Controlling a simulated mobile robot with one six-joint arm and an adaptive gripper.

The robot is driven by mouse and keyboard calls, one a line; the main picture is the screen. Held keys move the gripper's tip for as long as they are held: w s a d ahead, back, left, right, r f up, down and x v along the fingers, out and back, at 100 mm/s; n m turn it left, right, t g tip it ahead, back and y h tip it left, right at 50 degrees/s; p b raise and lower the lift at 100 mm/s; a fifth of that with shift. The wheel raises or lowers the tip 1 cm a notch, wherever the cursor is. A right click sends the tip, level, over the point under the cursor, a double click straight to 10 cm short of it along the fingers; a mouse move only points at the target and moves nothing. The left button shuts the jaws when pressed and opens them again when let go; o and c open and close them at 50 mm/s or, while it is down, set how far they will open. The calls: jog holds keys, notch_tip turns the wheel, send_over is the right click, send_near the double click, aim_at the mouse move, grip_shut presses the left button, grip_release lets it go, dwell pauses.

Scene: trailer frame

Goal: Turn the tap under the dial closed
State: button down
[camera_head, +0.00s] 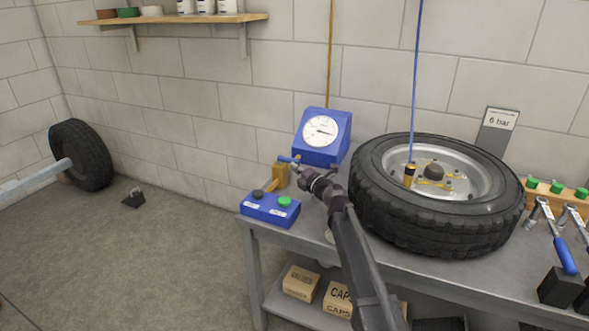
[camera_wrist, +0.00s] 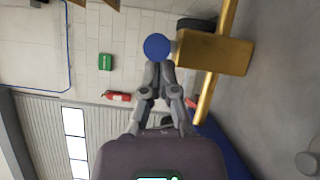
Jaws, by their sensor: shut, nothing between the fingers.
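The dial (camera_head: 319,130) has a white face on a blue sloped housing (camera_head: 317,156) at the back of the bench. Below and left of it is the tap, with a brass body (camera_head: 280,177) and a blue handle (camera_head: 287,159). In the wrist view the brass block (camera_wrist: 215,52) is at upper right, and the handle shows as a round blue end (camera_wrist: 157,47). My gripper (camera_head: 298,167) is shut and empty, at the handle's right end. In the wrist view its fingertips (camera_wrist: 159,66) are just below the blue end; whether they touch it I cannot tell.
A blue box with a green button (camera_head: 285,201) and a dark knob (camera_head: 258,194) sits in front of the tap. A large tyre (camera_head: 400,221) lies to the right, close to my arm. A blue hose (camera_head: 415,80) hangs over it.

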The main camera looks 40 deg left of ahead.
jog(key=shift+s, duration=0.1)
jog(key=s, duration=0.4)
jog(key=s+d+f+b, duration=0.1)
jog(key=s, duration=0.1)
jog(key=shift+d, duration=0.1)
jog(key=d, duration=0.6)
jog(key=s+d, duration=0.1)
jog(key=d, duration=0.2)
jog(key=shift+f, duration=0.1)
jog(key=shift+w, duration=0.1)
dwell(0.5)
